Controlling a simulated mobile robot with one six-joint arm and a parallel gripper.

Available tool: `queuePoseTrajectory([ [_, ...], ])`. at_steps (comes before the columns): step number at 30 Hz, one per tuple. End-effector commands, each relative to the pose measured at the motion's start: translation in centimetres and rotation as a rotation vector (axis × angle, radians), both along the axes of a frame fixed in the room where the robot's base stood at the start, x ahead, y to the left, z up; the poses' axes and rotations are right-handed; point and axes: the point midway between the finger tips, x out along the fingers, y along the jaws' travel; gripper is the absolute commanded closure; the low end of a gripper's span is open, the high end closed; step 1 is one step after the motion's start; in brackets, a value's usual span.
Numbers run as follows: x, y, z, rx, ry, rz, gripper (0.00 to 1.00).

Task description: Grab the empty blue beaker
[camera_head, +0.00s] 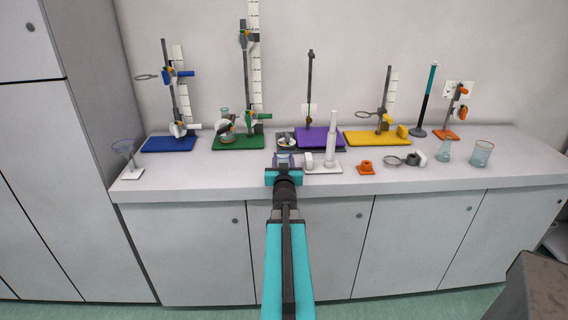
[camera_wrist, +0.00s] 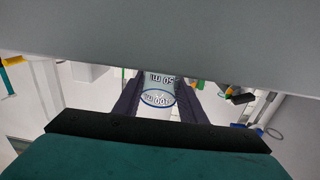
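The blue beaker (camera_head: 283,157) stands near the front edge of the bench in the head view, partly hidden by my gripper. In the wrist view the beaker (camera_wrist: 159,97) is clear glass with a blue rim and volume marks, and it looks empty. My gripper (camera_head: 284,160) reaches over the bench front from below. In the wrist view its two dark fingers (camera_wrist: 158,92) lie on either side of the beaker, with narrow gaps seeming to show beside the rim. The fingers look open around it; contact is hard to make out.
A white stand with a cylinder (camera_head: 330,142) is close on the right, and a purple stand base (camera_head: 320,138) is behind.

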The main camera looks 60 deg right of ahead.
Motion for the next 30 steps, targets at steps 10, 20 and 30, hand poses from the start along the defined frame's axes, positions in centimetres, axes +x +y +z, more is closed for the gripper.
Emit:
queuePoseTrajectory([
  [10,0.1,0.0,0.0,0.000,0.000,0.001,0.85],
  [20,0.4,0.3,1.5,-0.001,-0.001,0.006,0.85],
  [30,1.0,1.0,3.8,0.000,0.000,0.016,0.85],
])
